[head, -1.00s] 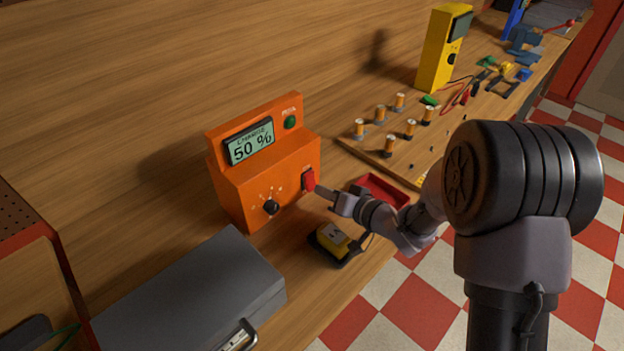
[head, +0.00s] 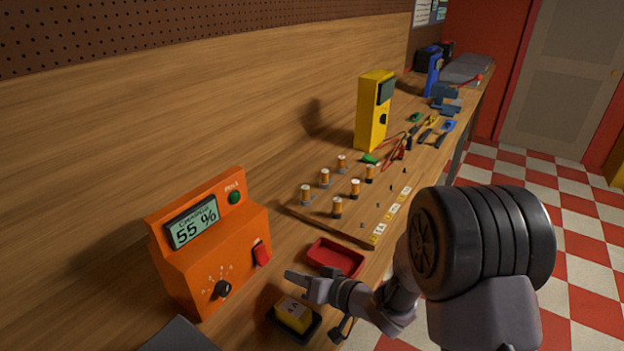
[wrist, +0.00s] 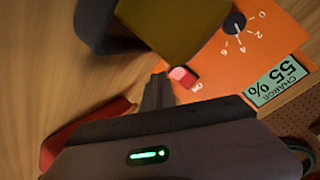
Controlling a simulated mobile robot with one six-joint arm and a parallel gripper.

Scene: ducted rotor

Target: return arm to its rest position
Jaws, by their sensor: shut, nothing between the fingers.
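My gripper (head: 292,277) is shut and empty in the head view. It is in the air in front of the orange charger, above and beside the yellow battery (head: 294,313) in its dark cradle. The orange charger (head: 180,275) stands on the bench at the left, its display reading 55 %. Its red switch (head: 262,253) is apart from my fingertips. In the wrist view my gripper (wrist: 160,78) points toward the charger (wrist: 275,30), and the red switch (wrist: 182,77) shows just past the fingertips.
A red tray (head: 335,257) lies right of my gripper. Behind it is a board with several copper spools (head: 355,188). A yellow meter (head: 374,110), cables and tools lie farther along the bench. A grey case (head: 178,338) is at the bottom edge.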

